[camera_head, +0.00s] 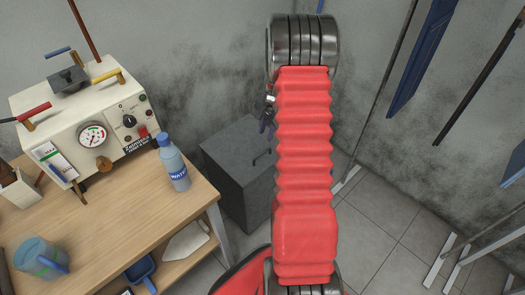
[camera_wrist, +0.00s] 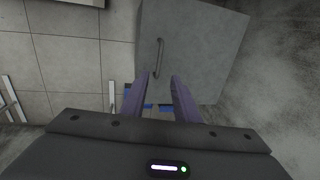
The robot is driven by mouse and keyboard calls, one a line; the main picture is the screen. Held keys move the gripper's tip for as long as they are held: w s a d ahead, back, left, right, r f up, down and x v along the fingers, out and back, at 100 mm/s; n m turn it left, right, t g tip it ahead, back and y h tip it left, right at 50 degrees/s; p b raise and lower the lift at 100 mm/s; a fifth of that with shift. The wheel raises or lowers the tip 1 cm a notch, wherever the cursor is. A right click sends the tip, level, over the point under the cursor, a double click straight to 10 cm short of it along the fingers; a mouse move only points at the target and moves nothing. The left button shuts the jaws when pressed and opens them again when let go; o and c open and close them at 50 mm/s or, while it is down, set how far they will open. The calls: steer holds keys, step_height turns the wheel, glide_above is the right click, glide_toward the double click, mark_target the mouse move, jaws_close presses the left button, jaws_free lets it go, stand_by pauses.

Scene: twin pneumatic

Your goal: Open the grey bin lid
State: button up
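The grey bin (camera_head: 232,175) stands on the floor against the wall, to the right of the wooden table. Its lid looks closed, with a thin bar handle on it, and my red arm hides the bin's right side in the head view. The grey bin lid (camera_wrist: 205,50) fills the upper middle of the wrist view, with the handle (camera_wrist: 159,58) near its left edge. My gripper (camera_wrist: 158,77) is open and empty, its two purple fingers apart. In that picture the fingertips lie just below the handle, which is not between them. The gripper is mostly hidden behind my arm in the head view.
The wooden table (camera_head: 120,220) on the left holds a control box (camera_head: 85,115), a water bottle (camera_head: 173,165) and a blue-green cup (camera_head: 40,258). Blue panels (camera_head: 422,55) and metal stands are at the right. Tiled floor (camera_head: 385,235) is clear between them.

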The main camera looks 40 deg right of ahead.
mark_target(262, 154)
steer(key=shift+d+f, duration=0.1)
steer(key=shift+f, duration=0.1)
steer(key=w+f, duration=0.1)
steer(key=f, duration=0.8)
steer(key=w+f, duration=0.1)
steer(key=f, duration=0.3)
steer(key=shift+w+f, duration=0.2)
steer(key=shift+w, duration=0.15)
steer(key=shift+c, duration=0.7)
jaws_close()
steer(key=shift+d, duration=0.1)
steer(key=shift+w+r, duration=0.1)
